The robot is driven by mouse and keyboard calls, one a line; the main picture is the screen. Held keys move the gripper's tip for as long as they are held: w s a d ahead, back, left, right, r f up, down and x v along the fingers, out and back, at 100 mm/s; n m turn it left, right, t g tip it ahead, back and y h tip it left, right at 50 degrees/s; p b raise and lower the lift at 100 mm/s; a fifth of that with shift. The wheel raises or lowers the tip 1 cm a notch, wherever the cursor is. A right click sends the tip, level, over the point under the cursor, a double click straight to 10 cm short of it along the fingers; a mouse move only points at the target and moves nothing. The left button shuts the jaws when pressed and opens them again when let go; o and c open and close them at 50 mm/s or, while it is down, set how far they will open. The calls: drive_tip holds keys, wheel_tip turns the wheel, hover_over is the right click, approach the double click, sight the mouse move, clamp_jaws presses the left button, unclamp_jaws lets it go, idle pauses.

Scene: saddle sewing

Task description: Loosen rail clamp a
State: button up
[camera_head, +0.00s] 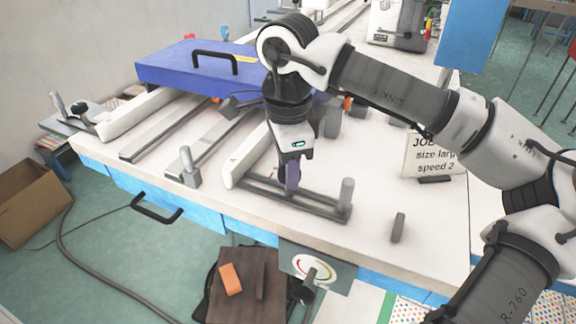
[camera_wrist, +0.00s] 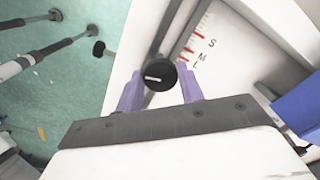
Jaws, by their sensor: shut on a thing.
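My gripper (camera_head: 292,186) points down at the near end of a white rail (camera_head: 248,160) on the table, in the head view. In the wrist view, my gripper's purple fingers (camera_wrist: 161,92) are closed on either side of a round black knob (camera_wrist: 161,75) with a white line across its top. I take this knob for rail clamp a; no label shows on it. The knob sits beside a scale (camera_wrist: 203,45) with red marks and the letters S, M and L. In the head view the gripper hides the knob.
A grey bar with an upright post (camera_head: 346,194) lies just right of my gripper. Another grey post (camera_head: 188,166) stands to the left. A blue lidded box (camera_head: 185,68) with a black handle lies behind. A sign (camera_head: 435,158) stands at the right. The front table edge is close.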

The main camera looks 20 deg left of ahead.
drive_tip(key=shift+n, duration=0.3)
drive_tip(key=o, duration=1)
wheel_tip(320, 180, up, 14)
drive_tip(key=shift+p, duration=0.3)
drive_tip(key=shift+f, duration=0.1)
